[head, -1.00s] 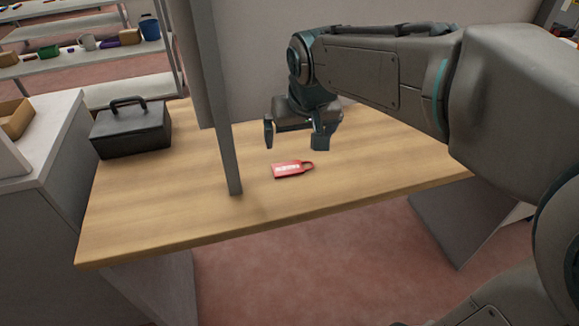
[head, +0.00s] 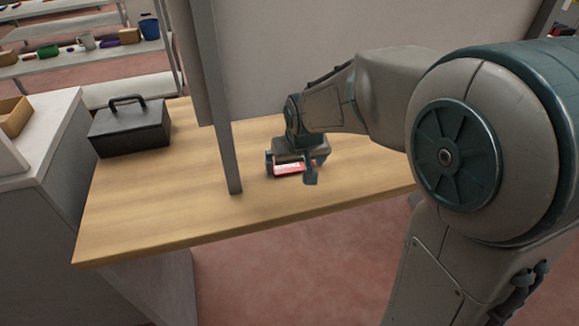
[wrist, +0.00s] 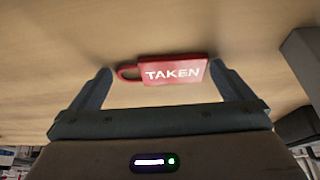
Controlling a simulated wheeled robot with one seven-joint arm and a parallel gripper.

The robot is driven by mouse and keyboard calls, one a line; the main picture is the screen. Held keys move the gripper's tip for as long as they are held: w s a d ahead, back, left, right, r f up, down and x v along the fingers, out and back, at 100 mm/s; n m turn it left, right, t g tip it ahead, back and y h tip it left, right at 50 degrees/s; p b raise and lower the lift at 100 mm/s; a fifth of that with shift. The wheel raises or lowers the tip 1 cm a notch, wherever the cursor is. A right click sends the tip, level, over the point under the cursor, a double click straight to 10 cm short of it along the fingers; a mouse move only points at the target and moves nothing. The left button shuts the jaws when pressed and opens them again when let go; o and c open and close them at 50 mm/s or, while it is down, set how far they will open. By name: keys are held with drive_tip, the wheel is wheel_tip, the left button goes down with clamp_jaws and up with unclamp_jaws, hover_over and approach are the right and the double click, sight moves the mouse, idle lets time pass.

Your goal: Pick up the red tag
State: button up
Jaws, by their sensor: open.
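The red tag (head: 288,169) lies on the wooden table (head: 150,215), partly hidden by my gripper in the head view. In the wrist view the tag (wrist: 176,70) shows white lettering reading "TAKEN" and a loop at its left end. My gripper (head: 291,177) is open, low over the table, with one finger on each side of the tag. In the wrist view the fingers (wrist: 167,82) stand apart, and the tag lies across the gap near their tips. I cannot tell whether the fingertips touch the table.
A black box with a handle (head: 130,127) stands at the table's left end. A shelf (head: 80,58) with several containers is behind. The table's left half is mostly clear.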

drive_tip(key=c, duration=0.7)
drive_tip(key=shift+s+r, duration=0.1)
drive_tip(key=shift+r, duration=0.75)
drive_tip(key=s+d, duration=0.1)
drive_tip(key=s, duration=0.4)
drive_tip(key=s+d, duration=0.2)
drive_tip(key=s, duration=0.4)
drive_tip(key=s+d+b, duration=0.1)
drive_tip(key=s, duration=0.5)
drive_tip(key=shift+s+d+f, duration=0.1)
drive_tip(key=shift+s+d, duration=0.05)
